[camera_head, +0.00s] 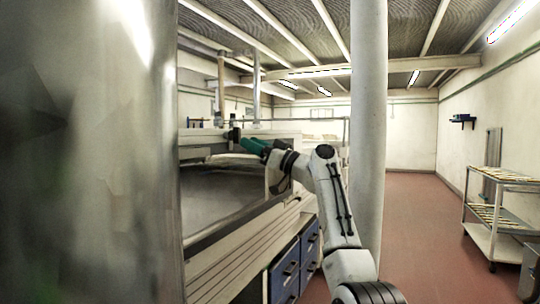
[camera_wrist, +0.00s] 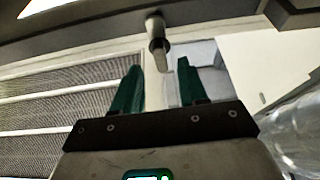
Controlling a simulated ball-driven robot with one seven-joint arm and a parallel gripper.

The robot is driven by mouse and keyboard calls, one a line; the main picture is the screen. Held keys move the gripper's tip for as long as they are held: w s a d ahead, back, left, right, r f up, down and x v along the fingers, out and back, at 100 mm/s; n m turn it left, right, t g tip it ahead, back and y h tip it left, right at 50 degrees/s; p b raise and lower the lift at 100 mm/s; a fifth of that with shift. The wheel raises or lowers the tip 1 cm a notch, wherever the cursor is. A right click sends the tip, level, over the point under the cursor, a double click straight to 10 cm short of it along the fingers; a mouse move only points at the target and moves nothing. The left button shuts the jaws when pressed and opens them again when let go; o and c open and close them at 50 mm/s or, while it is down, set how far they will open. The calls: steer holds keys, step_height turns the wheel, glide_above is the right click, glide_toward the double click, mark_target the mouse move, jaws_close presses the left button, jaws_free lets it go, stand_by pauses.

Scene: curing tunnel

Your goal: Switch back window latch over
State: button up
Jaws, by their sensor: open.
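A small dark knob-like piece with a pale upper end, which looks like the window latch (camera_wrist: 158,42), hangs from a dark bar at the top of the wrist view. In the head view it appears as a dark spot (camera_head: 234,134) at the pale frame of the long bench unit. My gripper (camera_wrist: 158,66) has two green fingers, spread apart with nothing held. The latch lies ahead of the fingertips, in line with the gap between them. In the head view my gripper (camera_head: 248,145) reaches left, its tips close to the latch; contact cannot be told.
A large metal cylinder (camera_head: 100,150) blocks the left of the head view. A white pillar (camera_head: 368,110) stands right behind my arm. Blue drawers (camera_head: 284,275) sit under the bench. A wheeled rack (camera_head: 500,215) stands at the right. The red floor (camera_head: 420,230) between is clear.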

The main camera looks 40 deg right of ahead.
steer(key=v, duration=0.6)
steer(key=shift+s+f, duration=0.1)
steer(key=shift+f, duration=0.05)
stand_by(0.3)
